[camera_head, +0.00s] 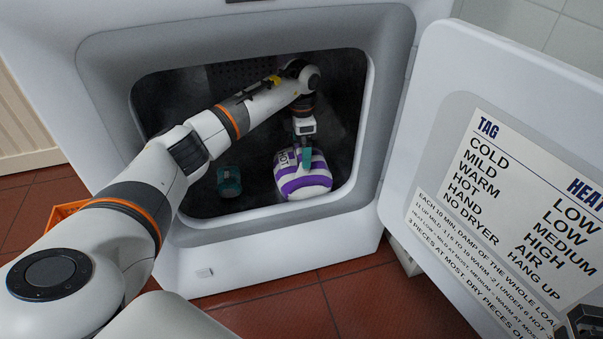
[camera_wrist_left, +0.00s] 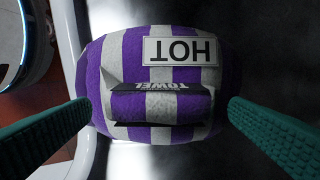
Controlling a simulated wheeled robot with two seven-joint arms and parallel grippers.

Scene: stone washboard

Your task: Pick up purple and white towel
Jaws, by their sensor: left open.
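The purple and white striped towel (camera_head: 304,182) lies rolled inside the dryer's opening, right of its middle. In the left wrist view the towel (camera_wrist_left: 150,100) fills the centre, with a "HOT" label and a dark "TOWEL" band. My left gripper (camera_head: 305,158) reaches into the drum and is over the towel. In the left wrist view its green fingers (camera_wrist_left: 158,125) are spread wide, one on each side of the towel, with nothing gripped. Whether a fingertip touches the towel, I cannot tell. A dark piece of a gripper, probably my right one (camera_head: 585,325), shows at the bottom right corner.
The white dryer (camera_head: 230,255) has a rounded rim around its opening. Its open door (camera_head: 440,120) stands at the right with a printed tag chart (camera_head: 510,190). A small teal item (camera_head: 229,181) lies left of the towel. An orange crate (camera_head: 62,211) is partly hidden behind my arm.

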